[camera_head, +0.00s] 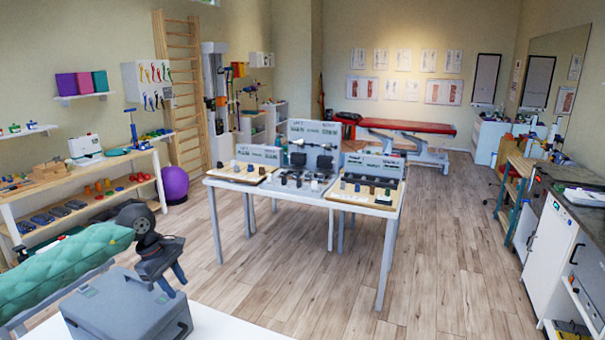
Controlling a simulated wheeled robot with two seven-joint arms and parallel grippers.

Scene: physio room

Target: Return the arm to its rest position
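My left arm, in a quilted green cover, comes in from the left edge and reaches forward. Its dark gripper (172,283) hangs at the lower left, pointing down, with its two fingers apart and nothing seen between them. The gripper is above or in front of the right part of a grey box-like case (125,308); I cannot tell whether they touch. My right arm and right gripper are out of view.
A white table (388,212) with display boards and small parts stands mid-room. Wooden shelves (75,180) line the left wall, with a purple ball (175,183) nearby. A counter (560,205) runs along the right. The wooden floor (300,265) between is clear.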

